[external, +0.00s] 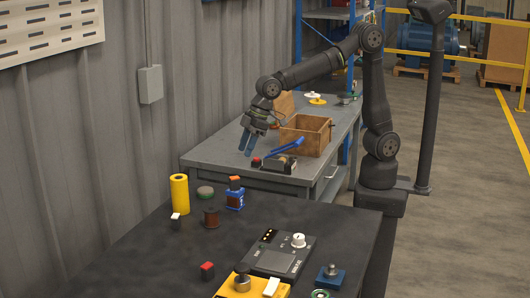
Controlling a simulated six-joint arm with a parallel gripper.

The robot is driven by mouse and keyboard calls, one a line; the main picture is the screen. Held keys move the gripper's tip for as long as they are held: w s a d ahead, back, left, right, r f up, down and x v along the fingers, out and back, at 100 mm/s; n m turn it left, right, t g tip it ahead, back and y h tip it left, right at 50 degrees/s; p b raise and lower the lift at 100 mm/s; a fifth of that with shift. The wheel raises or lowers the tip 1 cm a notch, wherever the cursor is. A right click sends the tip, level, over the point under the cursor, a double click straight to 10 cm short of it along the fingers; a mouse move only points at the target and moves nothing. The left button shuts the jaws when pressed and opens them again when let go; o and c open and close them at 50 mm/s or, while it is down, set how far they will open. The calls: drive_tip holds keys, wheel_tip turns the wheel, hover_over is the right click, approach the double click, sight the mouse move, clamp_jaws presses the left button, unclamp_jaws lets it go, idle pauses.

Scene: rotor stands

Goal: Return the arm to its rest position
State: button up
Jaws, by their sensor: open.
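My gripper (247,143) hangs from my dark arm in the upper middle of the external view. Its two bluish fingers point down and stand apart, with nothing seen between them. In the picture it is in front of the grey workbench (214,157), left of the wooden box. My arm reaches left from its upright lower part at the right of the dark table. How high the fingers are above the bench is hard to tell.
The grey bench holds an open wooden box (312,130), a blue-handled tool (285,146) and a small dark device (279,164). The dark front table (130,262) carries a yellow cylinder (180,194), a blue part (235,200), a grey panel unit (279,257) and a yellow unit (240,288).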

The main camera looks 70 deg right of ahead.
sight(234, 177)
drive_tip(key=x, duration=1.2)
drive_tip(key=shift+r, duration=1.15)
